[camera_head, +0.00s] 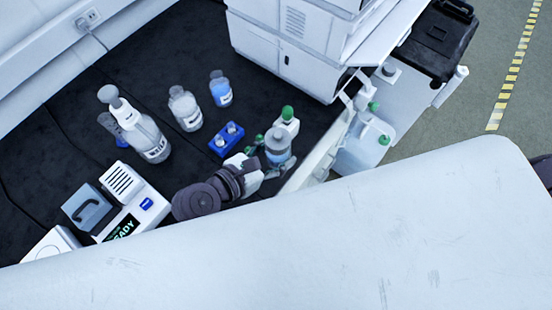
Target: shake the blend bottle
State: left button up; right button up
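The bottle I take to be the blend bottle (278,158) is clear, with pale blue liquid. It stands or hangs near the right edge of the dark bench; I cannot tell if its base touches. My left gripper (267,163), on a dark round wrist, reaches it from the lower left. Its fingers appear closed around the bottle's side, partly hidden by the wrist and bottle. The bottle looks about upright. My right gripper is not in view.
Several bottles stand on the bench: a wash bottle (152,145), a clear bottle (185,112) and a blue one (220,92). A blue vial rack (226,140) is close left of the gripper. A white instrument (285,55) stands behind. A large white surface hides the foreground.

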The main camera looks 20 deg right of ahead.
aim_at(276, 167)
pick_arm(q)
notch_tip(276, 167, down, 7)
jog(key=shift+r, duration=0.1)
dwell(0.7)
jog(key=shift+s, duration=0.1)
